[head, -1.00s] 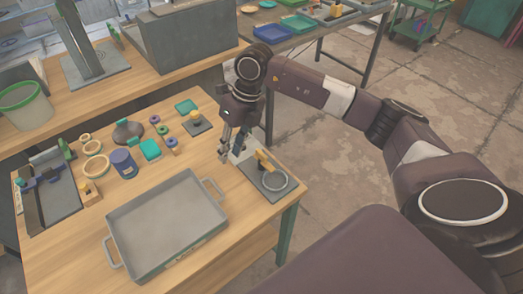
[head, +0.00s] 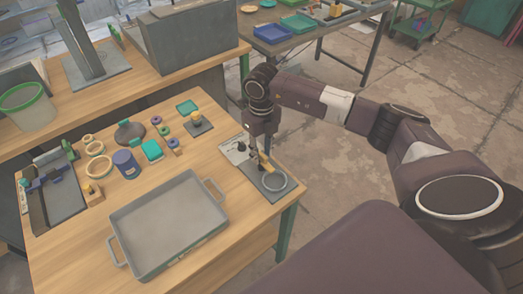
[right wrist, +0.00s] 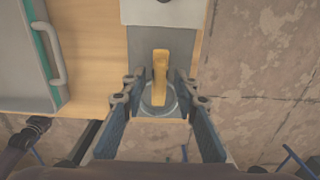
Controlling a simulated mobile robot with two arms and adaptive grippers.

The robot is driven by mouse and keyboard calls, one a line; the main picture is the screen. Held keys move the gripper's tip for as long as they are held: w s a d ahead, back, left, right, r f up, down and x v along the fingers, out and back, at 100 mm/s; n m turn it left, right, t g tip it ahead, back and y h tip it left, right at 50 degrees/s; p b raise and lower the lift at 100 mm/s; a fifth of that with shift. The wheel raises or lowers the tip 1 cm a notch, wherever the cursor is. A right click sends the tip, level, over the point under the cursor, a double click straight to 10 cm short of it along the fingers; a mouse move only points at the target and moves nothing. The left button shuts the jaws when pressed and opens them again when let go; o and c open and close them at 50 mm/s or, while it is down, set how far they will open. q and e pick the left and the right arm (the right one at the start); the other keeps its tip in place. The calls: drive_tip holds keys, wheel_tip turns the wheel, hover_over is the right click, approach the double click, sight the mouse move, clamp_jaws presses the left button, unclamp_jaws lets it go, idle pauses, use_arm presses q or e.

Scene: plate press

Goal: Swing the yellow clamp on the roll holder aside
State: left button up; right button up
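The roll holder (head: 280,192) is a grey plate at the right edge of the wooden table, with a pale ring on it. Its yellow clamp (head: 265,160) is partly hidden by my right gripper in the head view. In the right wrist view, the clamp (right wrist: 160,70) is a yellow bar lying lengthwise along the plate, with its near end over the ring (right wrist: 149,104). My right gripper (right wrist: 158,88) is open, with one finger on each side of the clamp and visible gaps between. My left gripper is not in view.
A grey metal tray (head: 165,225) with handles stands left of the holder. A white sheet (head: 232,150) lies by the plate's far end. A blue cup (head: 125,164), rings and small parts lie farther left. The table's right edge is close, with open floor beyond.

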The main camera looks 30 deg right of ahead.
clamp_jaws()
idle(0.3)
